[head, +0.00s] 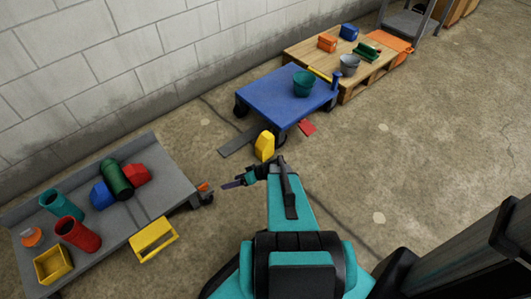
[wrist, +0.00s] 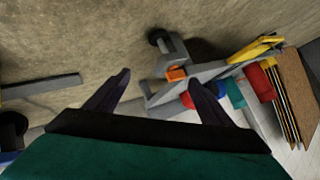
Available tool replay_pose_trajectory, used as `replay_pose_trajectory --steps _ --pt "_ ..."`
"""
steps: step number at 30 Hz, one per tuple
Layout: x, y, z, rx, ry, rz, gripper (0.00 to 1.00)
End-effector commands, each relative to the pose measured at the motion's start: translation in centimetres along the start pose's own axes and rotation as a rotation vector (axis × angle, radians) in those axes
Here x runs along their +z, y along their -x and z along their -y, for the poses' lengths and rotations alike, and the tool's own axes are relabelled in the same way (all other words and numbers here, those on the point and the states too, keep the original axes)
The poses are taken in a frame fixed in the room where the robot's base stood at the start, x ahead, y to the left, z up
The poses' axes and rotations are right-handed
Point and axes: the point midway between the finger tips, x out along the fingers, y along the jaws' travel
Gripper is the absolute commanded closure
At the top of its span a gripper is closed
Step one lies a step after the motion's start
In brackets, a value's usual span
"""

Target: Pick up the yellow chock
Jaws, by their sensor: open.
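A yellow patch (wrist: 8,93) at the left edge of the wrist view looks like part of the chock, mostly out of frame.
The blue cart (head: 286,97) carries a green pot. A grey strip (head: 239,142) lies left of the chock and a red piece (head: 307,127) to its right. A low grey cart (head: 168,190) with several parts stands at left. A wood pallet (head: 322,62) stands behind. Floor at right is clear.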

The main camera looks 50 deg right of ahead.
Motion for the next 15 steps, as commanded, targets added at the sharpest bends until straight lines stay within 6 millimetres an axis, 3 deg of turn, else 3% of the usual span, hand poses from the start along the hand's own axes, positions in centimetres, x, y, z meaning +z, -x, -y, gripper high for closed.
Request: replay_pose_trajectory --steps 1,8,15 --pt "0.3 0.1 -2.9 0.027 0.015 -0.05 0.25" --pt "-0.3 4.0 -12.5 0.175 0.115 -0.263 0.25" --pt "0.6 10.0 -21.8 0.372 0.215 -0.436 0.25"
